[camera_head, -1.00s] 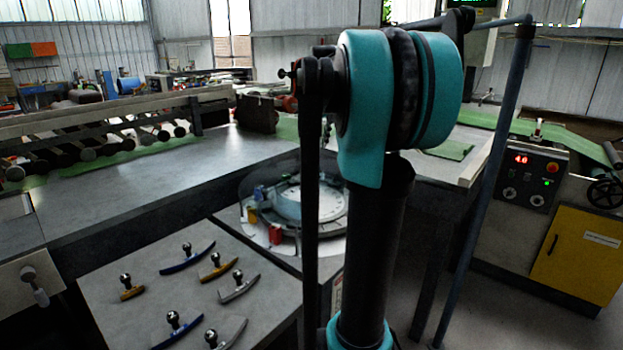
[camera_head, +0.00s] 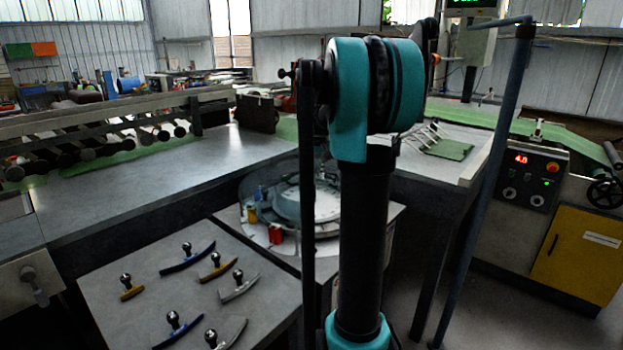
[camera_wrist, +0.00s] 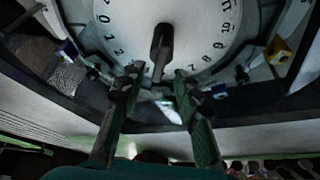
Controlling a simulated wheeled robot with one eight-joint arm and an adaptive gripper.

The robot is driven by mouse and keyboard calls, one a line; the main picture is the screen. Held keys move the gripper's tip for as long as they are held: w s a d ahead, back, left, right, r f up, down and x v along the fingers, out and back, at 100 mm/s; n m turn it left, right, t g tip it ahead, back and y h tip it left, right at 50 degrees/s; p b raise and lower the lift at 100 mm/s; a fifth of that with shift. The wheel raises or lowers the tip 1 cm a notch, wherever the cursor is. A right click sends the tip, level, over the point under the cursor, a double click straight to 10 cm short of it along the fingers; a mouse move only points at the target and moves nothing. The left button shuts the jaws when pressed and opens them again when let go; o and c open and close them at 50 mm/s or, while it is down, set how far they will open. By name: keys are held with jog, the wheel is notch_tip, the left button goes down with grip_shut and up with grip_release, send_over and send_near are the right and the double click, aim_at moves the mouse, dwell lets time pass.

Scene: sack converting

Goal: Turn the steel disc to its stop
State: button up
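The steel disc (camera_wrist: 192,28) fills the top of the wrist view, with a ring of dark numbers on its pale face. A dark upright handle (camera_wrist: 162,46) stands on it near the middle. My gripper (camera_wrist: 158,72) is open, with one finger to each side of the handle's lower end in the picture. A gap shows between handle and fingers; I cannot tell whether the fingertips are level with it. In the head view the round disc station (camera_head: 284,206) is partly hidden behind my arm, and my gripper is not visible there.
Blue and yellow blocks (camera_wrist: 278,48) sit around the disc's edge. In the head view a grey table (camera_head: 150,258) at the front left holds several curved pieces with ball knobs. A blue-grey post (camera_head: 484,180) stands right of my arm, before a yellow cabinet (camera_head: 578,256).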

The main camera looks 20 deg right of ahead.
aim_at(311, 179)
jog(key=shift+x, duration=1.75)
jog(key=shift+c, duration=0.6)
grip_shut()
